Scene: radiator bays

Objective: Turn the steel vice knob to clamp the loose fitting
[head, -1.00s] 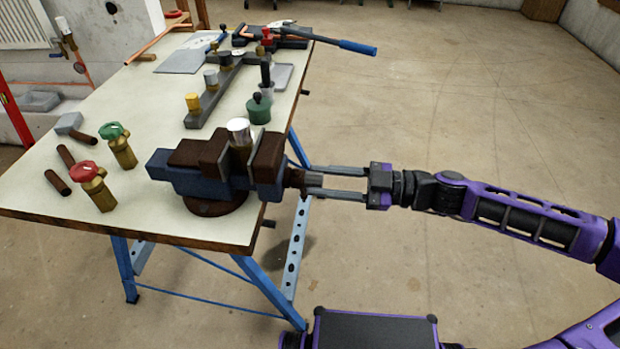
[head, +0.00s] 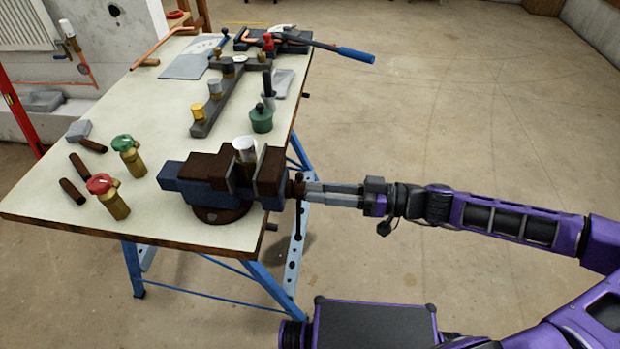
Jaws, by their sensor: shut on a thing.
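The blue vice (head: 180,178) with brown jaws is mounted at the right edge of the workbench. The loose fitting (head: 244,152), with a bright silver top and a darker brass lower part, stands upright between the jaws. Whether both jaws touch it I cannot tell. The vice knob (head: 298,189) is at the right end of the screw, and a thin dark bar hangs down from it, past the table edge. My gripper (head: 308,193) reaches in from the right and is shut on the knob. Its fingers overlap in this view and partly hide the knob.
A blue-handled tool (head: 355,55) overhangs the far right edge. The floor to the right is clear.

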